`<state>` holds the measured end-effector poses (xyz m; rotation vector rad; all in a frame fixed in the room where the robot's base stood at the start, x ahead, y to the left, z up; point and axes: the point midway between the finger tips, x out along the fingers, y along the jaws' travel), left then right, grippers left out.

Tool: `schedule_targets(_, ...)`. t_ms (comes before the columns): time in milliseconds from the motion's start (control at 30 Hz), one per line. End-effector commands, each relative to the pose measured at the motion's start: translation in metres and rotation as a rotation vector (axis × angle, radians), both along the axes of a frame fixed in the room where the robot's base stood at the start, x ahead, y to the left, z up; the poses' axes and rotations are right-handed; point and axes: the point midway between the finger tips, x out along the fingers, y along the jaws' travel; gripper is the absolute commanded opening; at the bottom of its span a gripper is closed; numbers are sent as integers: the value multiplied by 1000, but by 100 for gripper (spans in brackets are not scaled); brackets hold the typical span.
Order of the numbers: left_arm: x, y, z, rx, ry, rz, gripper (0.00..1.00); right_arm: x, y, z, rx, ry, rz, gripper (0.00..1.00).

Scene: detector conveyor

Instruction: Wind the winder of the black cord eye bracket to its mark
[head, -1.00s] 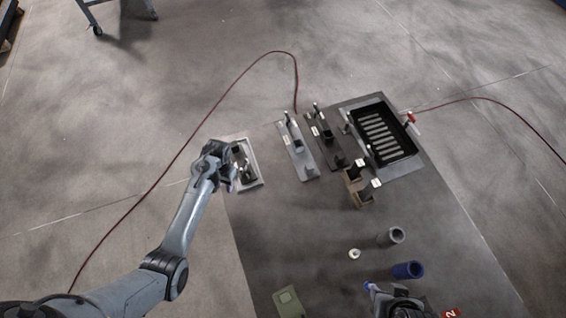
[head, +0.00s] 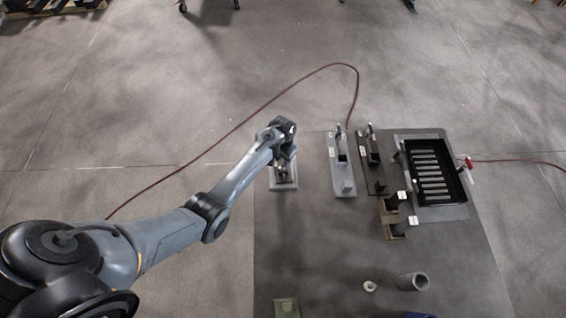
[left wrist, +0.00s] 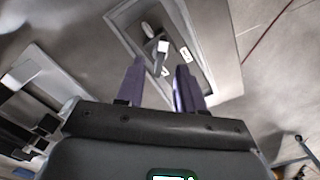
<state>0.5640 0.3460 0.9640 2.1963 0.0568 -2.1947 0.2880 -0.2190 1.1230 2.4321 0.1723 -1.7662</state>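The black cord eye bracket appears to be the long dark bracket (head: 375,178) standing beside a similar light grey bracket (head: 335,178) on the mat. Uprights rise from its far part, but its winder and mark are too small to make out. My left gripper (head: 286,158) is over a small grey tray (head: 283,187), left of both brackets, and partly hides it. My right gripper is not in view.
A black slotted tray (head: 465,190) with a red handle stands right of the brackets. A grey cup (head: 413,281), a small white ring (head: 369,286) and a green block (head: 286,307) are nearer. The mat's middle is clear.

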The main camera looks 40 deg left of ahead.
Motion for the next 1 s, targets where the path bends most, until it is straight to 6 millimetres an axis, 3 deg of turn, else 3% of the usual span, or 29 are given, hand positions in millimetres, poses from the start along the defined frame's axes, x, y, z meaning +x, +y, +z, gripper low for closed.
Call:
schedule_targets(233,0,0,-27,0,1,1,37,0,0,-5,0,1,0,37)
schedule_targets(633,0,0,-32,0,0,1,37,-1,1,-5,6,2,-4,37)
schedule_targets(667,0,0,-32,0,0,1,36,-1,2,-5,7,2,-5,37)
schedule_targets(900,0,0,-32,0,1,1,0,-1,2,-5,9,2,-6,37)
schedule_targets(1000,-1,0,-33,0,1,1,0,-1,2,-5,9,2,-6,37)
